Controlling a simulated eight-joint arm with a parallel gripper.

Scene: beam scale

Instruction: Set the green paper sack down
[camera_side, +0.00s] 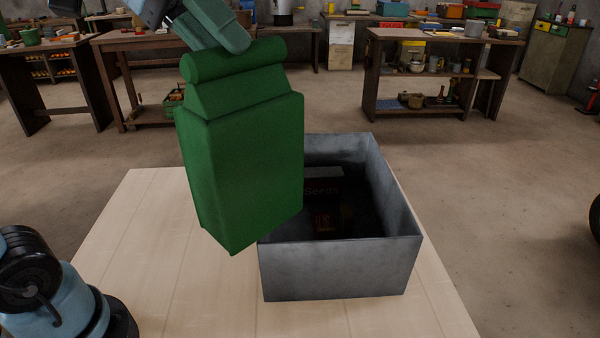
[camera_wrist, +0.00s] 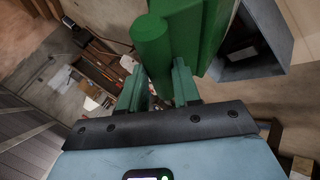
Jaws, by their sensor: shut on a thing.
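The green paper sack (camera_side: 245,150) has a rolled top and hangs upright, slightly tilted, in the side view. My gripper (camera_side: 228,32) is shut on its rolled top. The sack is in the air, in front of and left of the grey metal box (camera_side: 340,272), and hides part of the box's left side. In the wrist view the sack (camera_wrist: 207,25) shows at the top, with its roll between the two fingers of my gripper (camera_wrist: 157,85). The sack's underside and any gap to the table are hard to judge.
The open grey box stands on a pale wooden table (camera_side: 140,240). Inside it is a dark item marked "Seeds" (camera_side: 322,188), and other dim things. Workbenches (camera_side: 440,75) stand far behind.

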